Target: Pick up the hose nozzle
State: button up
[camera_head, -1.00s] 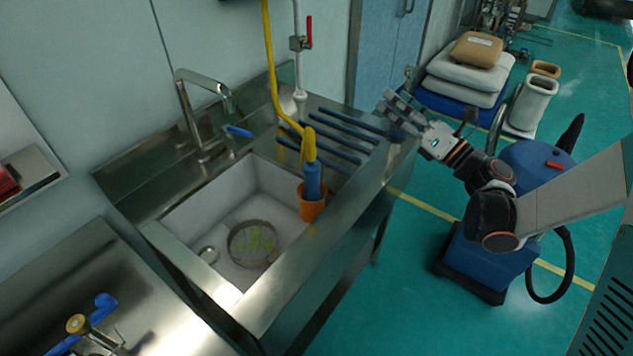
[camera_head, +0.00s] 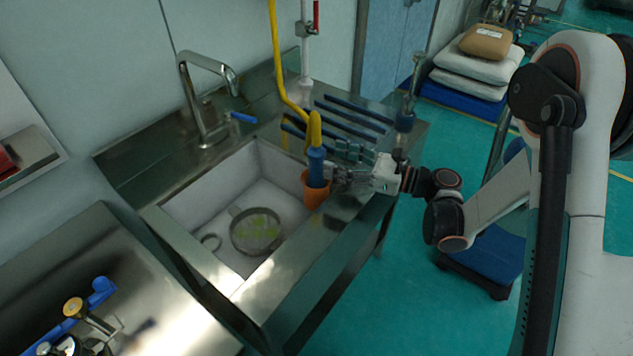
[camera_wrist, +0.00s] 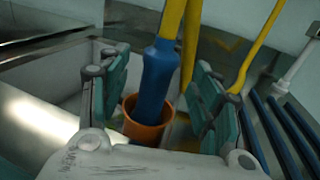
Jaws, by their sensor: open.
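The hose nozzle (camera_head: 316,167) has a blue body and a yellow top joined to a yellow hose (camera_head: 277,62). It stands upright in an orange cup (camera_head: 314,197) at the sink's right rim. In the wrist view the blue nozzle (camera_wrist: 154,88) rises from the orange cup (camera_wrist: 146,131) between my fingers. My gripper (camera_head: 340,165) is open, just right of the nozzle, with its green-padded fingers spread on either side. In the wrist view my gripper (camera_wrist: 158,95) shows gaps on both sides of the nozzle.
The sink basin (camera_head: 226,190) holds a round sieve (camera_head: 256,231). A chrome faucet (camera_head: 195,95) stands behind it. Blue bars (camera_head: 345,122) lie on the drainboard, close to my gripper. A white pipe (camera_head: 305,50) with a red valve rises behind.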

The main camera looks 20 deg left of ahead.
aim_at(318, 155)
jog(key=a, duration=0.1)
jog(key=a+b, duration=0.1)
jog(key=a, duration=0.1)
jog(key=a+b, duration=0.1)
jog(key=a, duration=0.1)
jog(key=shift+w+f, duration=0.15)
jog(key=shift+w, duration=0.15)
jog(key=shift+w+a, duration=0.1)
jog(key=shift+a, duration=0.3)
jog(key=shift+c, duration=0.6)
jog(key=c, duration=1.1)
